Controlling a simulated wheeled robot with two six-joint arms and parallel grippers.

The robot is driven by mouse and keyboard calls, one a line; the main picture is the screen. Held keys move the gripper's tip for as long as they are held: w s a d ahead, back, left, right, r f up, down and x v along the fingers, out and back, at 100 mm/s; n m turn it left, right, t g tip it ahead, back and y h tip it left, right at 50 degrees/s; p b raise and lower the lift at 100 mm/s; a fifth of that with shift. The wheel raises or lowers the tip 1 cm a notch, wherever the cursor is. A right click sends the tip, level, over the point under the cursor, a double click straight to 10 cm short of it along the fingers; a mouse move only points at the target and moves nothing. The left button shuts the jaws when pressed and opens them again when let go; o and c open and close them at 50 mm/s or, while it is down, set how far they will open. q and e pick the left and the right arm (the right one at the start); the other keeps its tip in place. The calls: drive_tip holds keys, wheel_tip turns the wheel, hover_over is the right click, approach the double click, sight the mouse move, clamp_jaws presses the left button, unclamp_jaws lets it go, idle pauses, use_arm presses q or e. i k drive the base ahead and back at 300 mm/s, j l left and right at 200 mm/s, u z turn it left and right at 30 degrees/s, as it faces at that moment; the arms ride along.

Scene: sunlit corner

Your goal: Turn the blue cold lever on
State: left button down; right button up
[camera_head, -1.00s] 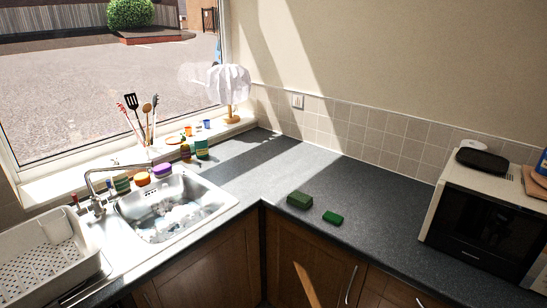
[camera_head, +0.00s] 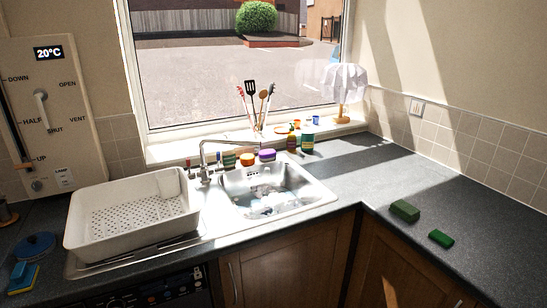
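The chrome tap (camera_head: 204,160) stands at the back left corner of the sink, its spout reaching right over the basin. A small lever with a reddish tip (camera_head: 188,164) stands upright at the tap's left side. The blue cold lever is too small to make out for certain at the tap's right side, and its position cannot be told. The steel sink (camera_head: 322,190) holds what looks like clear water or glassy items. Neither of my grippers is in view.
A white dish rack (camera_head: 75,235) stands left of the sink. A wall panel (camera_head: 75,150) with a lever is at far left. Green sponges (camera_head: 405,210) lie on the right worktop (camera_head: 470,215).

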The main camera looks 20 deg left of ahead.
sight(218, 169)
drive_tip(key=i+u, duration=0.15)
drive_tip(key=u, duration=0.25)
drive_tip(key=i+u, duration=0.2)
drive_tip(key=u, duration=0.25)
